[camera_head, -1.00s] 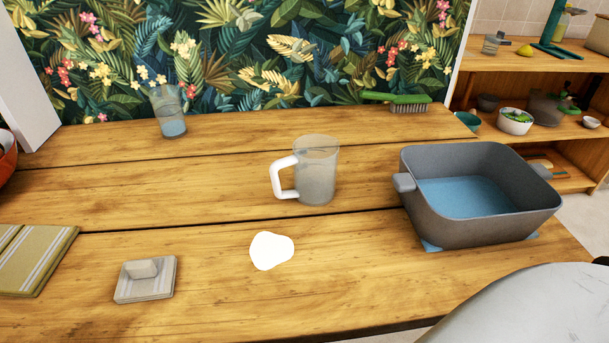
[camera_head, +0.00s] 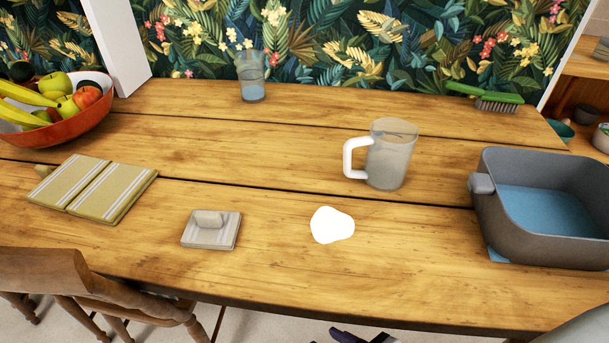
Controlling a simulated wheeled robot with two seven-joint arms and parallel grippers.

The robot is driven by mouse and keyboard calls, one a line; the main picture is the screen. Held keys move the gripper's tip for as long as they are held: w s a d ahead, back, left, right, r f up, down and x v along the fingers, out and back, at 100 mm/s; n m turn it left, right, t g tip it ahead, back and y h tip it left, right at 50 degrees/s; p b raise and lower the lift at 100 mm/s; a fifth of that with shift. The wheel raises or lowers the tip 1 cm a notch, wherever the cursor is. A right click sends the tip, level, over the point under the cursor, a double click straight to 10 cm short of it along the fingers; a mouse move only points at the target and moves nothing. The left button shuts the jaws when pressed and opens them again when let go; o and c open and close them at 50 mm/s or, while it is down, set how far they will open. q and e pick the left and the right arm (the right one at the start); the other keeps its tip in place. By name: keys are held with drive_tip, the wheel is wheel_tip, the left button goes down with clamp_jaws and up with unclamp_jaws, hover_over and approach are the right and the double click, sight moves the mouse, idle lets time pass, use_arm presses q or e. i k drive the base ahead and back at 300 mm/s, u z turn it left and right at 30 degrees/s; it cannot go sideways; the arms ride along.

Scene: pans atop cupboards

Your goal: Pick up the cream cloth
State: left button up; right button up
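A small pale cream-grey cloth with faint stripes (camera_head: 225,239) lies flat on the wooden table, left of centre near the front edge. A larger folded olive-yellow cloth with white stripes (camera_head: 92,189) lies further left.
A white spill-like patch (camera_head: 331,225), a clear jug (camera_head: 391,155) and a grey basin (camera_head: 548,209) lie to the right. A fruit bowl (camera_head: 62,127), glass (camera_head: 252,77) and green brush (camera_head: 488,97) stand further back. A wooden chair (camera_head: 95,275) is at the front left.

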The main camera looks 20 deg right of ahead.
sight(204, 230)
drive_tip(key=k, duration=1.25)
drive_tip(key=z, duration=0.25)
drive_tip(key=i, duration=0.75)
drive_tip(key=z, duration=0.1)
